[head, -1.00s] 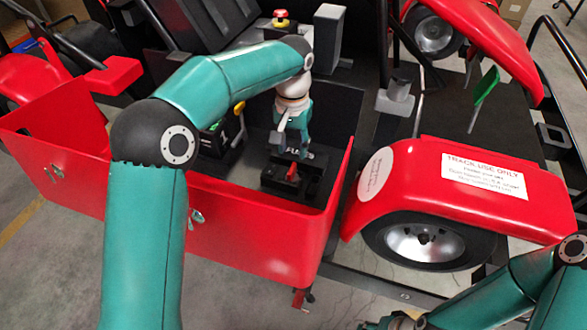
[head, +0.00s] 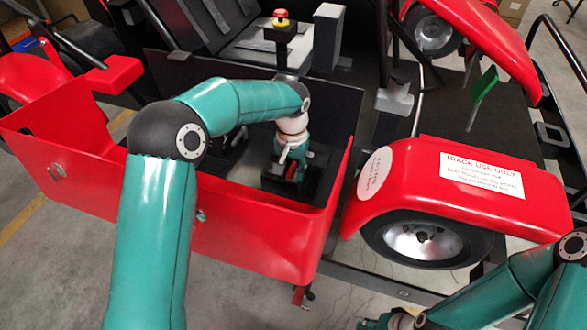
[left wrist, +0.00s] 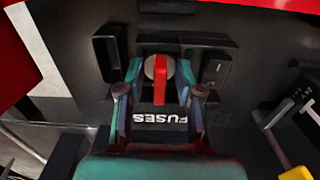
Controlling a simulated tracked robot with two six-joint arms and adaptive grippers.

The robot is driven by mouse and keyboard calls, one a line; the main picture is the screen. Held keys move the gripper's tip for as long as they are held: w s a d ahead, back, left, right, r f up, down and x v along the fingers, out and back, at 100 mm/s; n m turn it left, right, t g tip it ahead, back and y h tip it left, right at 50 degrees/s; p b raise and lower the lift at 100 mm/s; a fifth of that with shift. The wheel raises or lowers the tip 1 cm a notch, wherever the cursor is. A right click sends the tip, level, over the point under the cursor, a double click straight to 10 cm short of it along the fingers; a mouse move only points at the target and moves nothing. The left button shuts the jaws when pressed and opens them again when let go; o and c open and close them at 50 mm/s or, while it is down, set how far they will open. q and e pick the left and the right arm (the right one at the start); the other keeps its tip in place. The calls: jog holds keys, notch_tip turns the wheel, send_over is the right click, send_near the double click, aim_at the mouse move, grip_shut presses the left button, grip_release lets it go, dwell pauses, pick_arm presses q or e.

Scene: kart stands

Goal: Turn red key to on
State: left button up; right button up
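The red key (left wrist: 160,78) sits on a round silver switch on a black box marked FUSES (left wrist: 160,120). In the left wrist view it lies lengthwise up and down the picture. My left gripper (left wrist: 159,88) is open, with one finger on each side of the key and a visible gap to each. In the head view my left gripper (head: 290,170) is down inside the red bay, over the black box, with a bit of red showing between its fingers. My right gripper (head: 385,323) is partly cut off at the bottom edge, and its fingers are unclear.
A red side panel (head: 250,235) rises in front of the bay. A red fender (head: 450,190) over a wheel is to the right. Black switches (left wrist: 215,68) flank the key closely.

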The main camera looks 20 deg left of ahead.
pick_arm(q)
jog(key=c, duration=0.5)
jog(key=o, duration=0.8)
jog(key=shift+c, duration=0.2)
